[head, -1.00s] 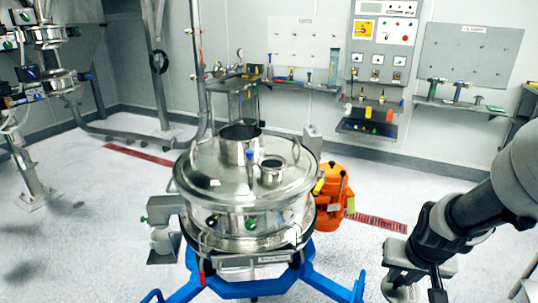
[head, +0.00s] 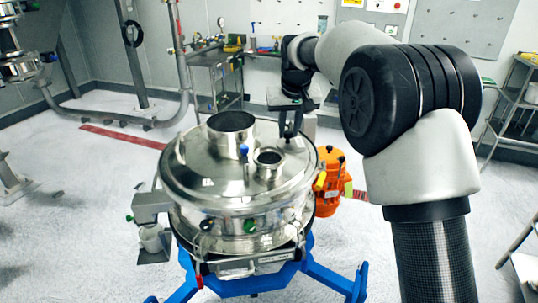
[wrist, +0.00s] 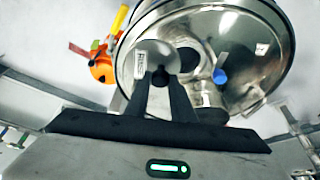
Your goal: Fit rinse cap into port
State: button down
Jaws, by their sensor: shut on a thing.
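The rinse cap (wrist: 150,58) is a round silver disc with a white label, seen in the wrist view. My gripper (wrist: 161,78) is shut on its middle. In the head view, my gripper (head: 289,132) points down over the back right of the sifter lid (head: 195,175). The cap is hard to make out there. The small open port (head: 268,158) stands on the lid, in front and to the left of my gripper. The cap appears apart from it. In the wrist view, the cap and fingers hide part of the lid.
A wider open port (head: 231,124) and a blue-topped knob (head: 244,151) stand beside the small port. An orange motor (head: 331,182) is at the sifter's right, above blue legs (head: 325,280). A steel bench (head: 213,62) stands behind. My arm fills the right side.

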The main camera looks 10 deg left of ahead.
jog(key=a+r, duration=0.4)
jog(key=a, duration=0.3)
jog(key=shift+n, duration=0.4)
notch_tip(320, 180, down, 10)
jog(key=shift+w+r, duration=0.15)
jog(key=shift+r, duration=0.05)
jog(key=shift+f, duration=0.1)
jog(key=shift+f, duration=0.15)
jog(key=c, duration=1.5)
grip_release()
jog(key=shift+c, duration=0.2)
